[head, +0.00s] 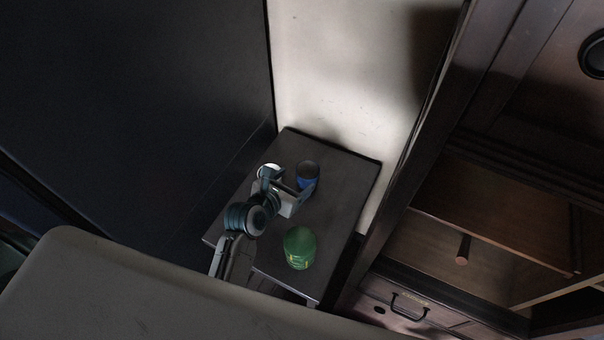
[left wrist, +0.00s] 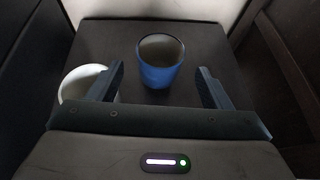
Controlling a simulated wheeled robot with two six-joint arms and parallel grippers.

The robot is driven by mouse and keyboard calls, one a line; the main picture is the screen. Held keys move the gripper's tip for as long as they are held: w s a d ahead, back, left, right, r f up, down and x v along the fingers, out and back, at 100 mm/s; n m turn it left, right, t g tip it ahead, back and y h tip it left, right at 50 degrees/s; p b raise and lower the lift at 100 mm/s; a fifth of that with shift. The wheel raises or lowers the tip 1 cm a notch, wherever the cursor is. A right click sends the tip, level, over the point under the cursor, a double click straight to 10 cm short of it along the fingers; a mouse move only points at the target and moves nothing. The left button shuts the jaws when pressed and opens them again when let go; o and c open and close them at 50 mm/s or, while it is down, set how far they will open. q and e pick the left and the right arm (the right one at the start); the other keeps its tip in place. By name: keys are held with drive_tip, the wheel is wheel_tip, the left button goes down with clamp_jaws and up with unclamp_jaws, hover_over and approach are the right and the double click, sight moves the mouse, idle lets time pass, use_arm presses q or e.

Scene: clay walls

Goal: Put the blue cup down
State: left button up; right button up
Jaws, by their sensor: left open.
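The blue cup (head: 308,171) stands upright on the small dark table, near its far end. It also shows in the left wrist view (left wrist: 160,74), with its open mouth up and its inside looking empty. My left gripper (head: 292,184) is open just beside the cup on its near left side. In the left wrist view the fingers (left wrist: 159,76) are spread to either side of the cup, with a gap on each side. My right gripper is not in view.
A white cup (left wrist: 76,84) stands close by the left finger, partly hidden behind it. A green container (head: 299,248) stands at the table's near end. The table's (head: 345,178) right side is bare. A wall is behind, and a wooden cabinet (head: 480,215) stands right.

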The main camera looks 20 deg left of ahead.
use_arm(q)
drive_tip(key=v, duration=0.4)
drive_tip(key=shift+s+r, duration=0.1)
drive_tip(key=shift+s, duration=0.25)
drive_tip(key=shift+o, duration=0.7)
drive_tip(key=shift+s+a+r, duration=0.15)
drive_tip(key=shift+s, duration=0.15)
drive_tip(key=shift+o, duration=1.1)
drive_tip(key=shift+s+r, duration=0.1)
drive_tip(key=shift+s, duration=0.05)
drive_tip(key=w+r+m+g+p, duration=0.15)
drive_tip(key=m+p, duration=0.25)
drive_tip(key=m, duration=1.6)
drive_tip(key=m+g+p, duration=0.2)
drive_tip(key=m+p, duration=0.2)
drive_tip(key=m, duration=1.3)
approach(314, 171)
drive_tip(key=shift+r, duration=0.35)
drive_tip(key=shift+p+x, duration=0.45)
drive_tip(key=shift+x, duration=2.1)
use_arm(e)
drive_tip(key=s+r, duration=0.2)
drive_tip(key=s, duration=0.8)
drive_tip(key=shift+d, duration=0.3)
